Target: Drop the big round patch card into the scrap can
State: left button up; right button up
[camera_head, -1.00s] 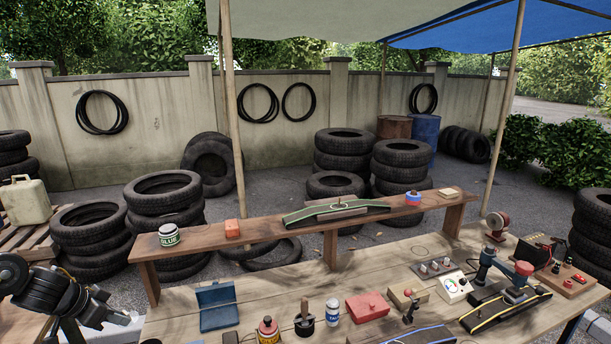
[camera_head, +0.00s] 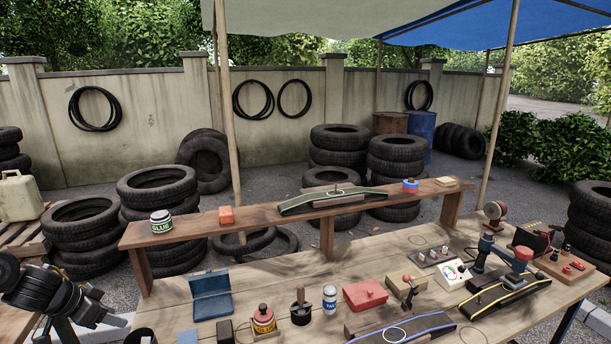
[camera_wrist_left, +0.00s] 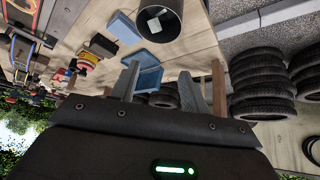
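A dark, open cylinder that looks like the scrap can (camera_head: 140,337) is cut off at the bottom edge of the head view. In the left wrist view the can (camera_wrist_left: 175,31) shows its open mouth, with pale scraps inside. I cannot make out a big round patch card for sure. My left gripper (camera_head: 112,318) is at the lower left, left of the open blue tin (camera_head: 212,306). In the left wrist view its fingers (camera_wrist_left: 161,88) are apart with nothing held between them, and the tin (camera_wrist_left: 145,52) lies beyond them. My right gripper is out of view.
A raised plank shelf (camera_head: 270,220) bears a glue can (camera_head: 161,227), an orange block (camera_head: 226,215) and a pale card (camera_head: 455,183). A red box (camera_head: 365,295), bottles and tools crowd the bench. Bare wood shows behind the red box.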

pick_arm(q)
jog(key=v, duration=1)
jog(key=shift+s+r, duration=0.15)
jog(key=shift+r, duration=0.2)
